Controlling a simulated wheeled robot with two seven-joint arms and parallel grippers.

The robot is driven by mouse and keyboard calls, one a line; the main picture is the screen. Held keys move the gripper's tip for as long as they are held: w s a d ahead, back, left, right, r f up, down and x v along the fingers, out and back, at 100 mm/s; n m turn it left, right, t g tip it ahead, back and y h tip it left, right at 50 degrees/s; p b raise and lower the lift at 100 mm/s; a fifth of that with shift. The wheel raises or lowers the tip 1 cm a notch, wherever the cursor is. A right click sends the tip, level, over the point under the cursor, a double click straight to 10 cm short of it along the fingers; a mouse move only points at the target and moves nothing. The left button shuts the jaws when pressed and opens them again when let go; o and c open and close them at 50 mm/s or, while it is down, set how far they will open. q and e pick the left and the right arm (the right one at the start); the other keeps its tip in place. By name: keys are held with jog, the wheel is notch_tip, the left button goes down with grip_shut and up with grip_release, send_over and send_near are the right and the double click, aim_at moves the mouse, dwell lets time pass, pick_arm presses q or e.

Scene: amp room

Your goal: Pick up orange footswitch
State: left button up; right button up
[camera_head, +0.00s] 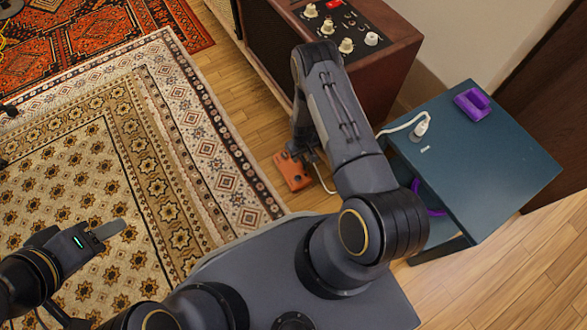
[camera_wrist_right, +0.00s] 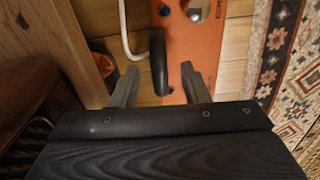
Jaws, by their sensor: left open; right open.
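The orange footswitch (camera_head: 293,172) lies on the wood floor beside the amp, partly hidden by my right arm in the head view. In the right wrist view the orange footswitch (camera_wrist_right: 198,50) shows its silver button, a dark knob or plug and a cable at its side. My right gripper (camera_wrist_right: 160,88) is open just over its near end, with a black curved plug between the fingers; I cannot tell whether they touch it. My left gripper (camera_head: 108,230) is open and empty over the patterned rug, at the left.
The wooden amp (camera_head: 385,50) with knobs stands behind my right arm. A blue side table (camera_head: 490,150) with a purple object (camera_head: 472,103) and a white plug (camera_head: 421,127) stands at the right. A patterned rug (camera_head: 80,170) covers the left floor.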

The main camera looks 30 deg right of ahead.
grip_shut()
jog(key=shift+r, duration=0.1)
dwell(1.2)
